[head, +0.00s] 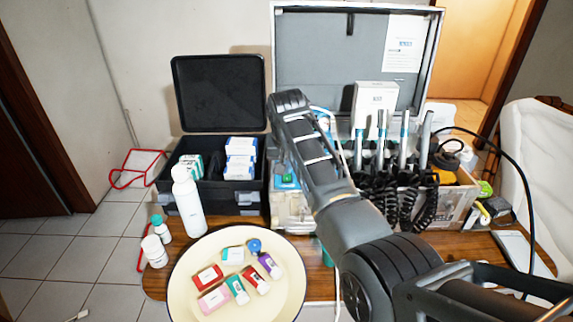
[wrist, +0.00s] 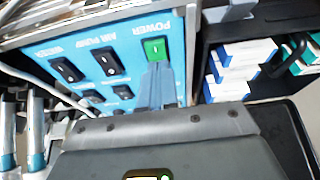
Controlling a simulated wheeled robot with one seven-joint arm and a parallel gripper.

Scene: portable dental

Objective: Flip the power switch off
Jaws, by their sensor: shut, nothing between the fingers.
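The green power switch (wrist: 154,47) sits on the blue control panel (wrist: 122,40), under the label "POWER", which appears upside down in the wrist view. It also shows as a small green spot in the head view (head: 287,178), left of my arm. My gripper (wrist: 157,68) is shut and empty. Its fingertips are right at the switch's lower edge in the wrist view and cover part of it; I cannot tell whether they touch it. In the head view my arm hides part of the panel, and the fingers cannot be made out.
Black switches for air pump (wrist: 108,60) and water (wrist: 67,70) are beside the power switch. Handpieces (head: 403,135) with coiled black hoses hang right of my arm. A black case (head: 218,95) with boxes stands left. A round tray (head: 185,285) and white bottle (head: 188,203) are in front.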

